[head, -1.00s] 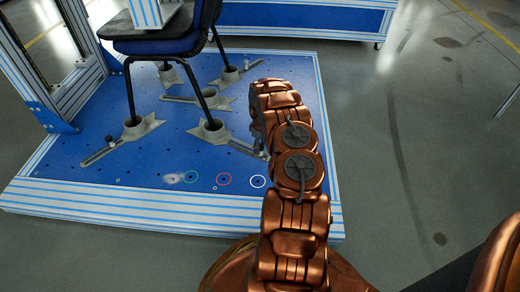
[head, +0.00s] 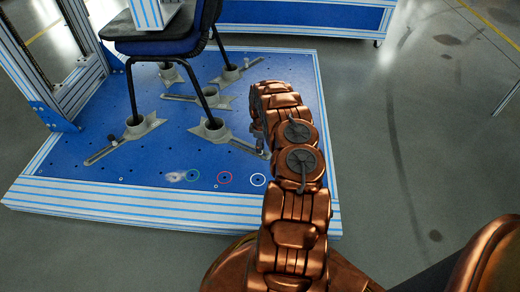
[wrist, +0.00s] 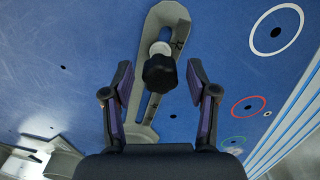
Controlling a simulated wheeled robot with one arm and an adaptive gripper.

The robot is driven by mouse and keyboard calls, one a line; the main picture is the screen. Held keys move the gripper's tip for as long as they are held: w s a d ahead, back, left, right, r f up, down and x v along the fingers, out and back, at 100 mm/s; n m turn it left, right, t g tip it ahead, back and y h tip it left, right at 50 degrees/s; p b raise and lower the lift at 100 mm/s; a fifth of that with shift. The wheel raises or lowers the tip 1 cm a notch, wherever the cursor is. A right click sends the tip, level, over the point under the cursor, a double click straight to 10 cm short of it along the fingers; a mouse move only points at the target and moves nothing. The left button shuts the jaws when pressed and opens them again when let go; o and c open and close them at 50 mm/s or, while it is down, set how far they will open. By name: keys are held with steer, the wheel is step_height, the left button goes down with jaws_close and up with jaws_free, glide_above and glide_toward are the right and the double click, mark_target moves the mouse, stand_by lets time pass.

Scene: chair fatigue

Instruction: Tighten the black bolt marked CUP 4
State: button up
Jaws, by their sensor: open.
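A black knobbed bolt (wrist: 160,73) stands on a grey slotted bracket (wrist: 150,118) in the wrist view. My gripper (wrist: 159,82) is open, with one purple-padded finger on each side of the bolt and a visible gap to each. No CUP 4 marking can be read. In the head view the bracket (head: 236,143) runs from a cup (head: 211,127) at a chair leg toward my arm, which hides its end and most of my gripper.
Another black bolt (head: 110,138) sits on the left bracket (head: 132,142). The chair (head: 160,42) stands with its legs in cups on the blue platform (head: 80,172). White (head: 258,186), red (head: 224,184) and green (head: 191,182) rings mark the front. Grey floor is clear at right.

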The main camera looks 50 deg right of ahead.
steer(key=shift+r+n+p, duration=0.1)
steer(key=shift+n+p, duration=1.1)
steer(key=shift+n, duration=0.6)
jaws_close()
steer(key=shift+w+a+m, duration=0.1)
steer(key=shift+m, duration=0.8)
steer(key=shift+m+p, duration=0.3)
steer(key=shift+m, duration=0.9)
